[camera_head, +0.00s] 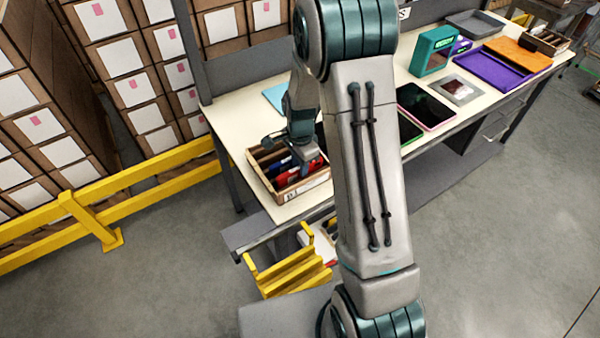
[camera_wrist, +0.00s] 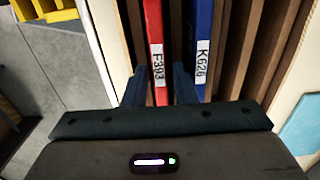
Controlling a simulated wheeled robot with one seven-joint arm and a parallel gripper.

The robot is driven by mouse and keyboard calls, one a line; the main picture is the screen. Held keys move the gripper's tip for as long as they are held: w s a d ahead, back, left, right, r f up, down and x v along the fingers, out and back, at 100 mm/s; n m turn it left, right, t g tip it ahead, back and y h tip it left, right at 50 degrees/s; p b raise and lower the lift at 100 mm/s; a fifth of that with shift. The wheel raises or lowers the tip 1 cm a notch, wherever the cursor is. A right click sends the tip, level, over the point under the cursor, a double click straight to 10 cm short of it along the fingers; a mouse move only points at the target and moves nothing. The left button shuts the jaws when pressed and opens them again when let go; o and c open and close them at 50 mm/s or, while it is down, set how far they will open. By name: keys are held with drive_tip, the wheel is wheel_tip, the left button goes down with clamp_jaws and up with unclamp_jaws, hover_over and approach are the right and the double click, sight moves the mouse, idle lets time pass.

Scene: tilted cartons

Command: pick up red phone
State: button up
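The red phone (camera_wrist: 154,35) stands on edge in a slot of the wooden crate, with a white label reading F-393. In the head view, red (camera_head: 291,177) shows in the crate (camera_head: 297,197) beneath my gripper (camera_head: 302,160). In the wrist view my gripper (camera_wrist: 160,75) has one finger on each side of the red phone, with narrow gaps showing, so it looks open around it. The right finger reaches between the red phone and a blue phone (camera_wrist: 200,35) labelled K626. The lower parts of the phones and the fingertips' depth are hard to see.
Brown slot dividers (camera_wrist: 245,45) stand right of the blue phone. The crate sits at the near left corner of the cream table (camera_head: 236,120). A light blue item (camera_head: 275,97) lies behind it. Yellow bins (camera_head: 292,272) are below the table edge.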

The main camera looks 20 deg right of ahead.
clamp_jaws()
wheel_tip(320, 180, up, 10)
drive_tip(key=b, duration=0.1)
idle(0.5)
